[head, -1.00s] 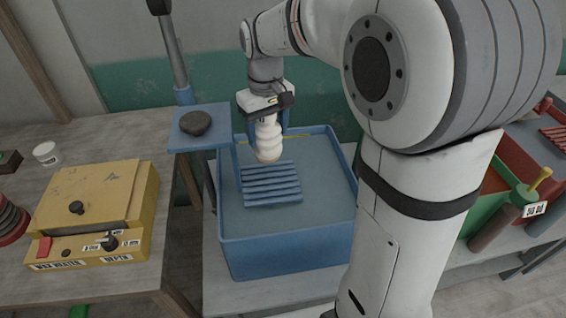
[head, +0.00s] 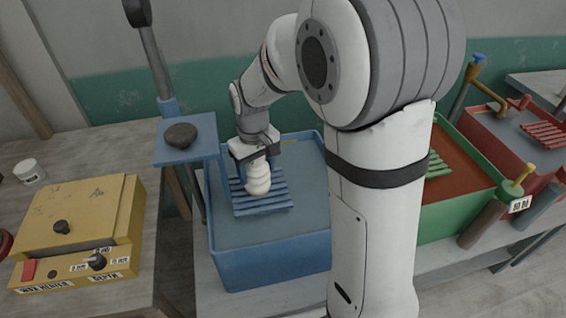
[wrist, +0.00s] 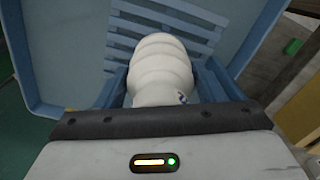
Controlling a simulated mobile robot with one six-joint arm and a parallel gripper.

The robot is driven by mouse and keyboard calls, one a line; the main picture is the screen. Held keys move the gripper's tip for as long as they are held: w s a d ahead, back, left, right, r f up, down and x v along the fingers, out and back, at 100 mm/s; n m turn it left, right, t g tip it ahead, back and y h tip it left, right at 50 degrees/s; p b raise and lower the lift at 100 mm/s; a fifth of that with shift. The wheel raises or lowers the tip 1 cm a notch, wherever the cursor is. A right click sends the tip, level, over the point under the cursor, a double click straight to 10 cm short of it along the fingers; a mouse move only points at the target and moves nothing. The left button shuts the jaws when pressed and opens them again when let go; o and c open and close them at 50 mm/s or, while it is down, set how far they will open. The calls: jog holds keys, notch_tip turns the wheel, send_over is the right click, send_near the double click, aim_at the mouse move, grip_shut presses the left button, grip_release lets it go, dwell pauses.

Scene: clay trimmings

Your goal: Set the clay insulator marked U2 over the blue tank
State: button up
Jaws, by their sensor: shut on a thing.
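My gripper (head: 259,162) is shut on the white ribbed clay insulator (head: 258,180), which hangs below it over the blue tank (head: 270,262). The insulator also shows in the wrist view (wrist: 160,68), with part of a dark mark near the jaws; I cannot read it. The blue slatted rack (head: 262,205) in the tank lies beneath and behind the insulator. I cannot tell whether the insulator touches the slats.
A blue stand plate with a dark stone (head: 181,135) stands left of the tank. A yellow wax heater (head: 75,230) sits on the left table, near a white cup (head: 29,171). A green tank (head: 450,215) and a red tank (head: 505,135) stand to the right.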

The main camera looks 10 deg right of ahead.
jog(key=shift+f, duration=0.1)
jog(key=o, duration=1.4)
jog(key=shift+d, duration=0.1)
